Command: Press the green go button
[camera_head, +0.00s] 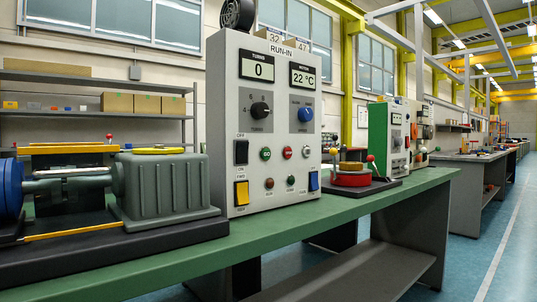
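The green go button (266,154) is a small round button marked GO. It sits on the front of a light grey control box (225,110) labelled RUN-IN, which stands upright on a green bench. A red button (287,153) is to its right and a black rocker switch (241,152) marked OFF and ON is to its left. The displays above read 0 (257,70) and 22 °C (303,77). Neither of my grippers is in view, and nothing covers the go button.
A grey motor-like machine (160,190) on a dark base stands left of the box on the green bench (300,235). A red device (350,178) and a green-sided box (388,135) stand to the right. The blue floor aisle at right is clear.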

